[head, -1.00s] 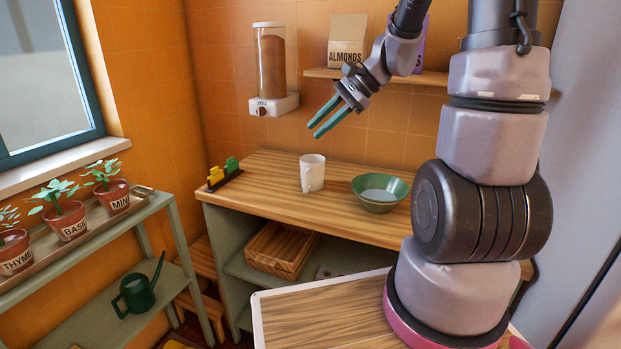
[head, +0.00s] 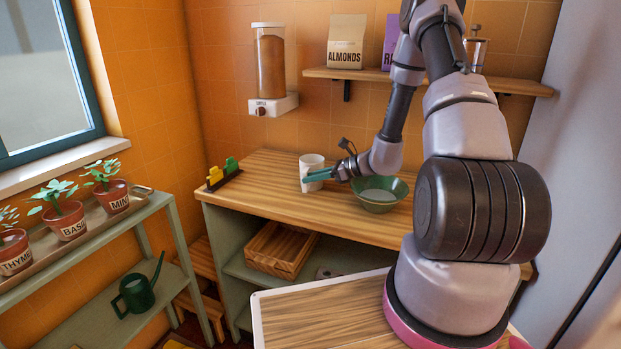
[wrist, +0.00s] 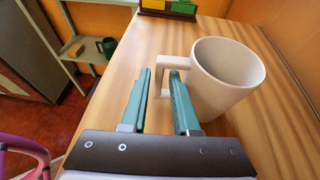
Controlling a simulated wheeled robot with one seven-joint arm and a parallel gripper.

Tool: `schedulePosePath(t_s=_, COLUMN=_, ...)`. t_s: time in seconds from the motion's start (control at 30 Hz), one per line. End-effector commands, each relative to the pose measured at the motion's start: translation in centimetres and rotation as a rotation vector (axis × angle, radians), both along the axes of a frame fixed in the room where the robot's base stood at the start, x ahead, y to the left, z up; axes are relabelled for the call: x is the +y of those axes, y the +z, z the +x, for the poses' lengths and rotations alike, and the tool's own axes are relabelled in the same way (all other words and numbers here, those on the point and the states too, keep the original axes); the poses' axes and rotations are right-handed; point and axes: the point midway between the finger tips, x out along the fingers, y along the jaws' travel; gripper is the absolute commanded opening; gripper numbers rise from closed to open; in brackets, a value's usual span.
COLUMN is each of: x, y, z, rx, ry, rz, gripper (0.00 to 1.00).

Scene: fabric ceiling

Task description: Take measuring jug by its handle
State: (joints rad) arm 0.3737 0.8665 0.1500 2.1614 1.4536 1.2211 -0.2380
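The white measuring jug (head: 310,162) stands upright on the wooden counter, left of the green bowl. In the wrist view the jug (wrist: 228,75) is at the right, its open top showing, with its squared handle (wrist: 162,80) on its left side. My gripper (head: 312,175) is low over the counter, its teal fingers pointing left at the jug. In the wrist view the fingers (wrist: 160,76) are open, with the handle's outer bar between their tips. The right finger hides part of the handle. I see no clear contact.
The green bowl (head: 380,205) sits on the counter right of the jug, close to my wrist. A clip holder with yellow and green clips (head: 223,175) is at the counter's left end. The counter (head: 262,170) between is clear. A dispenser (head: 271,70) hangs on the wall above.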

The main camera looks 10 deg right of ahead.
Motion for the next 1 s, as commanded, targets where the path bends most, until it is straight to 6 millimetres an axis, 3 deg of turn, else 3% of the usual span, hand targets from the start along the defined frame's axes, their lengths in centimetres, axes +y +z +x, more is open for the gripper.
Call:
schedulePosePath(t_s=0.5, x=4.5, y=-2.5, z=2.6, rx=0.0, ry=0.002, rz=-0.001, gripper=0.29)
schedulePosePath(t_s=0.77, x=4.7, y=-2.6, z=2.8, rx=0.0, ry=0.001, rz=-0.001, gripper=0.29)
schedulePosePath(t_s=0.83, x=4.7, y=-2.6, z=2.8, rx=0.0, ry=0.001, rz=-0.001, gripper=0.06)
schedulePosePath(t_s=0.87, x=4.7, y=-2.6, z=2.8, rx=0.0, ry=0.001, rz=-0.001, gripper=0.0)
schedulePosePath(t_s=1.0, x=4.7, y=-2.5, z=2.8, rx=0.0, ry=0.001, rz=0.0, gripper=0.0)
